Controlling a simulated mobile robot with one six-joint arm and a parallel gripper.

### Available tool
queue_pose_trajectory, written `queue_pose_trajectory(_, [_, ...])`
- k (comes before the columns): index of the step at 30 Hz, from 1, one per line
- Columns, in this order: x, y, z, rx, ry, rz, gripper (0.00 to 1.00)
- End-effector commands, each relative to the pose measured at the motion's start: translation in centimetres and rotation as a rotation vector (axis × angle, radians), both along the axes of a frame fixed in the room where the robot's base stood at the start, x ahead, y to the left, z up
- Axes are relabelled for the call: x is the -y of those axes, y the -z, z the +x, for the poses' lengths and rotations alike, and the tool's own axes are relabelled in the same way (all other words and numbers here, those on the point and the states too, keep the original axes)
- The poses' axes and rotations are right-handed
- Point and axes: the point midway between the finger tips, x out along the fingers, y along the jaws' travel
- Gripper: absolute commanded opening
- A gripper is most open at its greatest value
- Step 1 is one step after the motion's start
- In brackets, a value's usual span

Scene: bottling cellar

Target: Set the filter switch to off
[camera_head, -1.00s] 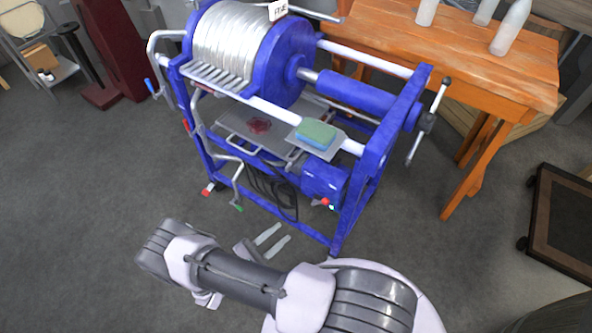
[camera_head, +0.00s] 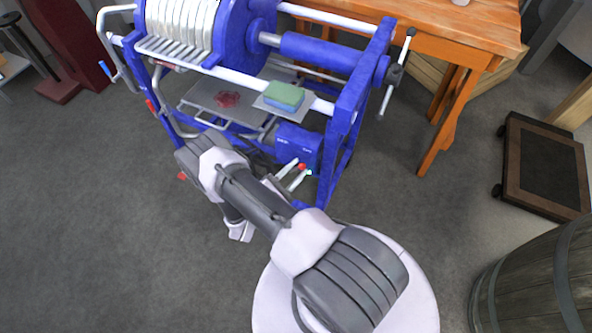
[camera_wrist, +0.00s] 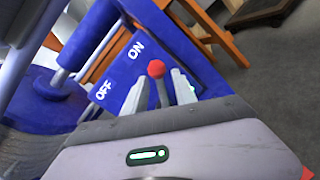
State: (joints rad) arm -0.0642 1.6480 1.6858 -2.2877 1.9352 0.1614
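The filter's blue switch box (camera_head: 298,143) sits low on the blue frame. In the wrist view its face (camera_wrist: 118,70) carries the white words ON and OFF. The switch is a lever with a red ball knob (camera_wrist: 156,69); the knob also shows in the head view (camera_head: 302,166). It lies nearer to ON than to OFF. My gripper (camera_wrist: 158,88) is open, one finger on each side of the lever, with gaps visible. My gripper (camera_head: 294,174) hides the lever's base.
A green and blue sponge (camera_head: 284,96) lies on a plate above the box. Blue frame legs stand close by. An orange table (camera_head: 440,40) is behind right, a wheeled dark board (camera_head: 545,165) and a barrel (camera_head: 540,280) at right.

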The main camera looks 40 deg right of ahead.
Motion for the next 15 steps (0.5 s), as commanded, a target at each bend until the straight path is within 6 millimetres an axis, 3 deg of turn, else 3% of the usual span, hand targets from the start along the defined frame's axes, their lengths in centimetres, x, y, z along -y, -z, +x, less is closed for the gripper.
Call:
queue_pose_trajectory(2, [-0.02, -0.01, 0.00, 0.000, 0.000, 0.000, 0.33])
queue_pose_trajectory(7, [-0.04, 0.00, -0.01, 0.000, 0.000, 0.000, 0.01])
queue_pose_trajectory(15, [-0.04, -0.03, -0.04, 0.000, 0.002, -0.001, 0.00])
